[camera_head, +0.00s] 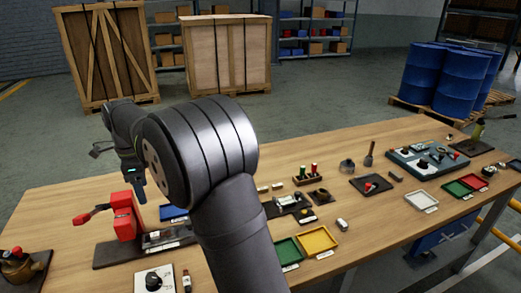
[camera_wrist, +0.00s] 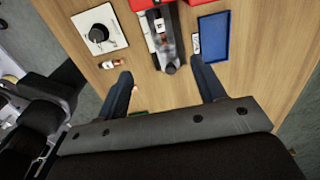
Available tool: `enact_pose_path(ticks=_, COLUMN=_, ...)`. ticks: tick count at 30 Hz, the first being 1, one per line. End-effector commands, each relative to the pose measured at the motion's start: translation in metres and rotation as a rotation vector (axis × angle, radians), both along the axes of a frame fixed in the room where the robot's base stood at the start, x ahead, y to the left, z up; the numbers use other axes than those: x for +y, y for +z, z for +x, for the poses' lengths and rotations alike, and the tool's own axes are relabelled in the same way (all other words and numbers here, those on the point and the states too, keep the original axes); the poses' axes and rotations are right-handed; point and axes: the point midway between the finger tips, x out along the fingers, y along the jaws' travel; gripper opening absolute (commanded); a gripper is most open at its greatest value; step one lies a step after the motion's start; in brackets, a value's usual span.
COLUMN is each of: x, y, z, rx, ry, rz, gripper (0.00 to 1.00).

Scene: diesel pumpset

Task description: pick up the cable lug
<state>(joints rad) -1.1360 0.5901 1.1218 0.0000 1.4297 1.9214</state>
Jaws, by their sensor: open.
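I cannot pick out the cable lug for certain in either view; the small parts on the bench are too small to tell apart. My gripper (camera_head: 138,190) hangs above the left part of the bench, beside the red vise (camera_head: 123,216). In the wrist view my gripper (camera_wrist: 164,88) has its two fingers wide apart, with nothing between them. Beyond the fingers in that view are the vise's grey end (camera_wrist: 167,48) and a blue tray (camera_wrist: 213,38). My arm hides part of the bench in the head view.
A white plate with a black round part (camera_wrist: 100,31) and a small bottle-like item (camera_wrist: 110,64) lie left of the vise. Green (camera_head: 287,251) and yellow (camera_head: 316,240) trays sit mid-bench. A small light block (camera_head: 342,225) lies near them. Bare wood shows between items.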

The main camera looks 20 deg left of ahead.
Motion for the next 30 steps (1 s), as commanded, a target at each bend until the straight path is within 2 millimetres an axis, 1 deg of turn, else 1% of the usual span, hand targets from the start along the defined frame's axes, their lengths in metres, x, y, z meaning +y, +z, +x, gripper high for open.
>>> enact_pose_path(ticks=1, x=0.0, y=0.0, z=0.0, rx=0.0, ry=0.0, rz=0.0, gripper=0.53)
enact_pose_path(ticks=2, x=0.0, y=0.0, z=0.0, rx=0.0, ry=0.0, rz=0.0, gripper=0.47)
enact_pose_path(ticks=3, x=0.0, y=0.0, z=0.0, rx=0.0, ry=0.0, rz=0.0, gripper=0.44)
enact_pose_path(ticks=9, x=0.0, y=0.0, z=0.0, rx=0.0, ry=0.0, rz=0.0, gripper=0.44)
enact_pose_path(ticks=12, x=0.006, y=-0.003, z=-0.002, rx=0.0, ry=0.001, rz=0.0, gripper=0.44)
enact_pose_path(ticks=14, x=0.006, y=-0.004, z=-0.002, rx=0.0, ry=0.0, rz=0.0, gripper=0.44)
enact_pose_path(ticks=16, x=0.005, y=-0.01, z=-0.002, rx=0.001, ry=0.0, rz=-0.002, gripper=0.44)
enact_pose_path(ticks=19, x=0.005, y=-0.026, z=-0.002, rx=0.001, ry=0.0, rz=-0.003, gripper=0.44)
enact_pose_path(ticks=27, x=0.005, y=-0.086, z=-0.002, rx=0.001, ry=-0.001, rz=-0.004, gripper=0.44)
enact_pose_path(ticks=30, x=0.005, y=-0.104, z=-0.002, rx=0.001, ry=-0.001, rz=-0.003, gripper=0.44)
